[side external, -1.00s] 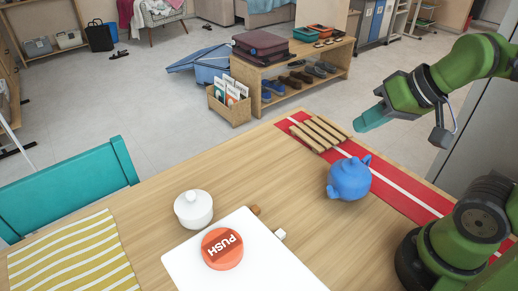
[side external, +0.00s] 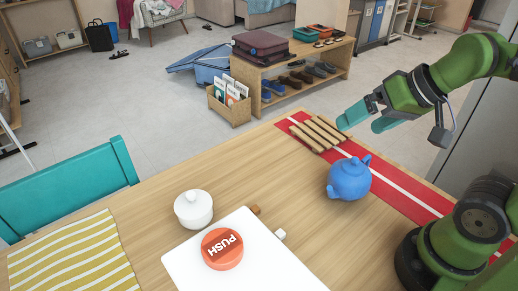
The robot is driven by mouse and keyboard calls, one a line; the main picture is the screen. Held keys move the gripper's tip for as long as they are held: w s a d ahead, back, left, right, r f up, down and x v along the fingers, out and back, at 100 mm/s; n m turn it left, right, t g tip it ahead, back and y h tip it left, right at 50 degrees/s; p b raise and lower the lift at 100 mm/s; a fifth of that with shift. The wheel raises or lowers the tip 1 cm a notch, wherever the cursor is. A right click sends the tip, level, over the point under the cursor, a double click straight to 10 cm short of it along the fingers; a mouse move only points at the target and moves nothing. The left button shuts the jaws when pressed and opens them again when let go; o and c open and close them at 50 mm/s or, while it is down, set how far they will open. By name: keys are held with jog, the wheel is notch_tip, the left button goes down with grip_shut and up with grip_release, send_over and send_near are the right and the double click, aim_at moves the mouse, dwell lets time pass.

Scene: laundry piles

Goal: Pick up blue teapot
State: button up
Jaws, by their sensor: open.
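My gripper (side external: 358,122) has teal fingers. It is open and empty, held in the air above and behind the teapot in the side external view, apart from it.
A slatted wooden trivet (side external: 320,134) lies on the red runner (side external: 408,207) behind the teapot. A white lidded pot (side external: 193,209) and a white board (side external: 265,268) with a red PUSH button (side external: 222,249) are to the left. Bare table lies between the pot and teapot.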

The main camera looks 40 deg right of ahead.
jog(key=g+h, duration=0.2)
jog(key=g, duration=0.5)
send_over(356, 159)
jog(key=f, duration=1)
jog(key=shift+s, duration=0.2)
jog(key=shift+w+f, duration=0.15)
jog(key=shift+f, duration=1.3)
jog(key=shift+w+f, duration=0.1)
jog(key=shift+f, duration=1.3)
grip_shut()
